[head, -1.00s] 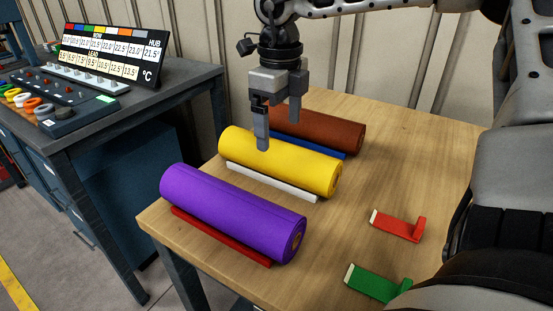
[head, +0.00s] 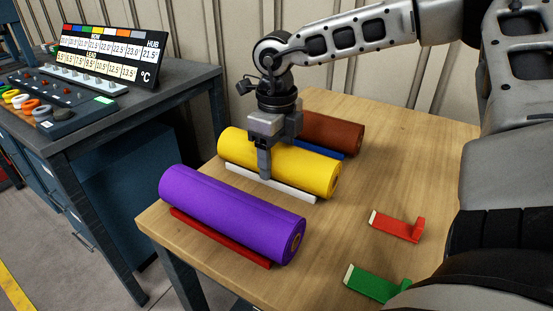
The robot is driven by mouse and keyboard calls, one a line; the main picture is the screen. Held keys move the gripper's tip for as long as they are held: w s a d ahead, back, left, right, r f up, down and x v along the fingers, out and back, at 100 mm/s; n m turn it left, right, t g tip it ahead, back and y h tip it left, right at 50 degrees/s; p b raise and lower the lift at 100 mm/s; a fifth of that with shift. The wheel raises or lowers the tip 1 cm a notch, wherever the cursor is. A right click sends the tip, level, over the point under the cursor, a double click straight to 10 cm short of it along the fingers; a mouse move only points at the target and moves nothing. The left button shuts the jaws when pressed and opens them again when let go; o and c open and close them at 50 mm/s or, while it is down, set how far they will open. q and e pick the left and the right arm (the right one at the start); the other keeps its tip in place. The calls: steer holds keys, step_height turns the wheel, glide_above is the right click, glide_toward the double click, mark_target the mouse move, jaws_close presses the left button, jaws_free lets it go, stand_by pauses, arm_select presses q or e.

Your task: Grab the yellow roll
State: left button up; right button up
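The yellow roll (head: 312,170) lies across the wooden table between the purple roll and the brown roll, with a white strip (head: 290,190) along its near side. My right gripper (head: 280,160) is down over the roll's middle, pointing downward. One finger shows in front of the roll's near side, and the other goes down behind it with its tip hidden. The fingers straddle the roll, but I cannot tell whether they press on it. My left gripper is not in view.
The purple roll (head: 230,210) lies nearer, with a red strip (head: 220,238) beside it. The brown roll (head: 335,132) lies behind, near a blue strip (head: 328,151). Red (head: 397,226) and green (head: 375,284) pieces lie at right. A control panel (head: 60,105) stands on the dark bench.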

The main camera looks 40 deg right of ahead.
steer(key=c, duration=1)
steer(key=shift+w+r, duration=0.1)
steer(key=shift+c, duration=0.2)
steer(key=shift+r, duration=0.1)
step_height(320, 180, up, 28)
steer(key=p, duration=0.2)
steer(key=shift+p, duration=0.4)
